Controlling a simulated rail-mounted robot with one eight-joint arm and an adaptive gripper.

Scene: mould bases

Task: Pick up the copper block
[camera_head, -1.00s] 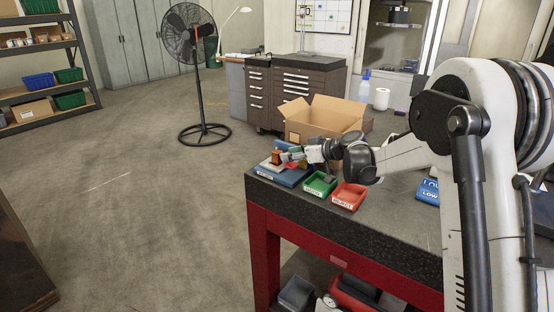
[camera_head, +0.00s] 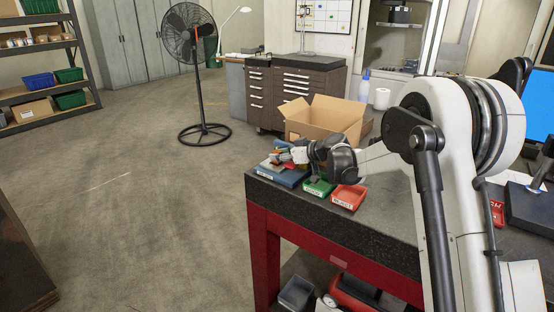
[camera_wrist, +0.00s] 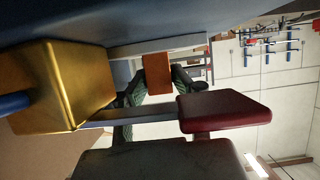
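The copper block (camera_wrist: 158,74) shows in the wrist view as an orange-brown block. My gripper (camera_wrist: 156,86) has its dark fingers spread, one on each side of this block. I cannot tell for sure whether they touch it. A gold block (camera_wrist: 62,88) is large and close at the left of the wrist view, and a dark red block (camera_wrist: 225,109) is at the right. In the head view my gripper (camera_head: 285,157) is low over the blue tray (camera_head: 286,180), and the copper block is mostly hidden there.
A green bin (camera_head: 318,190) and a red bin (camera_head: 348,201) stand beside the tray on the dark worktop (camera_head: 385,215). An open cardboard box (camera_head: 325,118) is close behind. A fan (camera_head: 200,90) stands on the open floor to the left.

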